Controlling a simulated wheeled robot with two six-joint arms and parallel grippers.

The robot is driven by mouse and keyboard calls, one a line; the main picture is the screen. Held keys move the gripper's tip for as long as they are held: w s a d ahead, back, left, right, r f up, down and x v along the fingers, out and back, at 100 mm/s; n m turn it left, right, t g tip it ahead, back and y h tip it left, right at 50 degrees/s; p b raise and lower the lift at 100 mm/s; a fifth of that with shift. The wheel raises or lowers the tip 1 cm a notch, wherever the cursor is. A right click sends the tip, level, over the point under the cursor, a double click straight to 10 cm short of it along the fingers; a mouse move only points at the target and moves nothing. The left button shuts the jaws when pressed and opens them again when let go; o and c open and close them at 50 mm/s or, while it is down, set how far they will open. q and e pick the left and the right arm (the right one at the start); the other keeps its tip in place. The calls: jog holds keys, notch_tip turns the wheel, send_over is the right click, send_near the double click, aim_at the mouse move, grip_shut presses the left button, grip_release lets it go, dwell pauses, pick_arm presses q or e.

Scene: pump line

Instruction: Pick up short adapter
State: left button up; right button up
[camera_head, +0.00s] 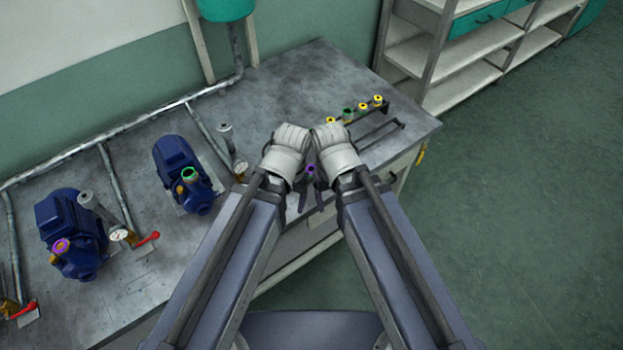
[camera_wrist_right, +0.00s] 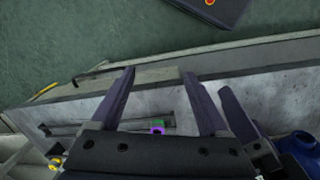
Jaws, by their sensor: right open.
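A small fitting with a purple ring (camera_head: 311,169) shows in the gap between my two wrists, at the left end of a dark bar on the bench.
Several yellow and green fittings (camera_head: 362,107) stand in a row behind the dark bar (camera_head: 380,133). Two blue pumps (camera_head: 178,160) with pipes and gauges stand on the left of the metal bench (camera_head: 310,80). Shelves (camera_head: 460,60) stand at the right; my wrists nearly touch.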

jog(key=y, duration=0.1)
send_over(311, 170)
jog(key=shift+d+n, duration=0.2)
jog(key=shift+n, duration=0.2)
jog(key=shift+f+b, duration=0.35)
jog(key=shift+b, duration=0.3)
notch_tip(311, 170, down, 7)
jog(key=b, duration=0.7)
jog(key=shift+a, duration=0.15)
pick_arm(q)
notch_tip(311, 170, down, 8)
jog(key=shift+r, duration=0.2)
pick_arm(e)
jog(key=shift+c, duration=0.3)
grip_shut()
